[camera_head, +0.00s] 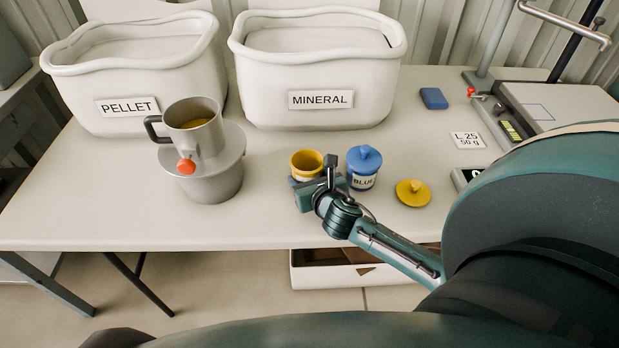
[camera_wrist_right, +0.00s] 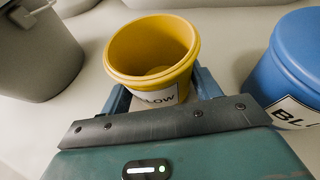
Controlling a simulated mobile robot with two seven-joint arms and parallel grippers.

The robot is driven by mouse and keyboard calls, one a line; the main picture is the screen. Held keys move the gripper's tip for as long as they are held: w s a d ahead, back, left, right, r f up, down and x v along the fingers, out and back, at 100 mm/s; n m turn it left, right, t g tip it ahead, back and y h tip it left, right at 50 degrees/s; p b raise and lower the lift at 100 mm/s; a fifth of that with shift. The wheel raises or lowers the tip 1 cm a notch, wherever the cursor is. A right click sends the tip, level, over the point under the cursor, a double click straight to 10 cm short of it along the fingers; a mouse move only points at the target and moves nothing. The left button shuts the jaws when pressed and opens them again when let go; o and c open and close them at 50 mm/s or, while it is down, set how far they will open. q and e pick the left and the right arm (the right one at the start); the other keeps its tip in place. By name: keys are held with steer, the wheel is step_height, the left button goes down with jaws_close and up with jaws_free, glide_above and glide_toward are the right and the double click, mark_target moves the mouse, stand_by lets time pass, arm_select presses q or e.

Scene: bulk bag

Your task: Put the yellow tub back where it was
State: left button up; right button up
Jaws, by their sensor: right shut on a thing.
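The yellow tub (camera_head: 306,162) stands upright and open, without its lid, near the front middle of the table. My right gripper (camera_head: 304,183) is shut on it from the front. In the right wrist view the tub (camera_wrist_right: 152,52) sits between the blue fingers of the gripper (camera_wrist_right: 160,92), its label partly hidden and its inside looking empty. Whether its base touches the table I cannot tell. The yellow lid (camera_head: 413,192) lies flat on the table, to the right of the blue tub. My left gripper is not in view.
The lidded blue tub (camera_head: 363,168) stands close to the right of the yellow tub. A grey mug-like vessel (camera_head: 195,128) sits on a grey base to the left. PELLET (camera_head: 128,107) and MINERAL (camera_head: 320,99) bins stand behind. A blue block (camera_head: 433,98) and a scale (camera_head: 560,115) are at right.

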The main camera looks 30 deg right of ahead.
steer(key=o, duration=1.2)
steer(key=shift+f, duration=0.1)
steer(key=shift+c, duration=0.2)
steer(key=shift+s+a+r, duration=0.1)
steer(key=shift+s+r, duration=0.15)
steer(key=shift+s, duration=0.05)
steer(key=p+v, duration=0.1)
steer(key=v, duration=1)
steer(key=shift+s, duration=0.2)
